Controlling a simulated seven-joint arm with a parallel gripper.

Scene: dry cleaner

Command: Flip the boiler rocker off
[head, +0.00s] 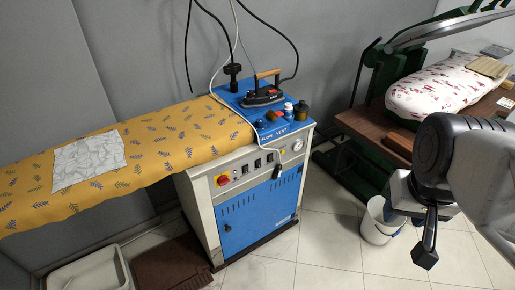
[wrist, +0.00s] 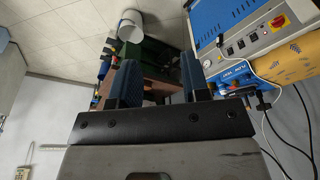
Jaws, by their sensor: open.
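The boiler unit (head: 258,213) is a grey and blue cabinet with a sloped front control panel (head: 243,178). Several small black rockers (head: 257,164) sit in a row on it, between a red and yellow knob (head: 222,180) and a round gauge (head: 298,145). Their labels and positions are too small to read. The wrist view shows the rockers (wrist: 240,43) and red knob (wrist: 279,20) at upper right. My gripper (head: 427,240) is right of the boiler, well apart from it. Its two fingers (wrist: 160,82) are spread and empty in the wrist view.
An iron (head: 262,95) and small bottles stand on the boiler top, with cables hanging above. A yellow ironing board (head: 150,150) extends left. A brown table (head: 365,125) with a press is behind. Floor between boiler and bucket is clear.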

